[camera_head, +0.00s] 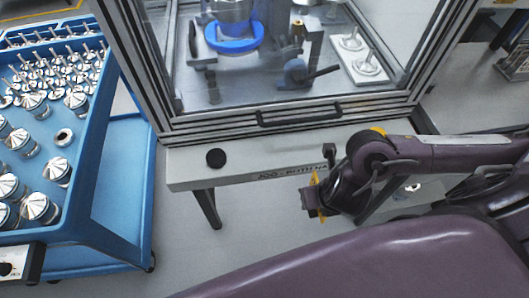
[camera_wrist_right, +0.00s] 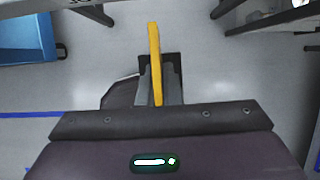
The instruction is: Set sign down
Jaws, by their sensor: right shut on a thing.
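The yellow sign (camera_wrist_right: 155,58) shows edge-on as a narrow strip in the right wrist view, between the fingers of my right gripper (camera_wrist_right: 160,92). My right gripper is shut on it. In the head view my right gripper (camera_head: 317,203) is in front of the machine's grey ledge, and a small yellow part of the sign (camera_head: 314,180) shows beside it. The sign's face and most of its shape are hidden. My left gripper is not in view.
A framed machine (camera_head: 290,118) with a clear front stands ahead, above a grey ledge (camera_head: 240,172) with a round black piece (camera_head: 216,158). A blue cart (camera_head: 95,205) with several metal parts stands at left. Grey floor (camera_head: 245,235) is open below the ledge.

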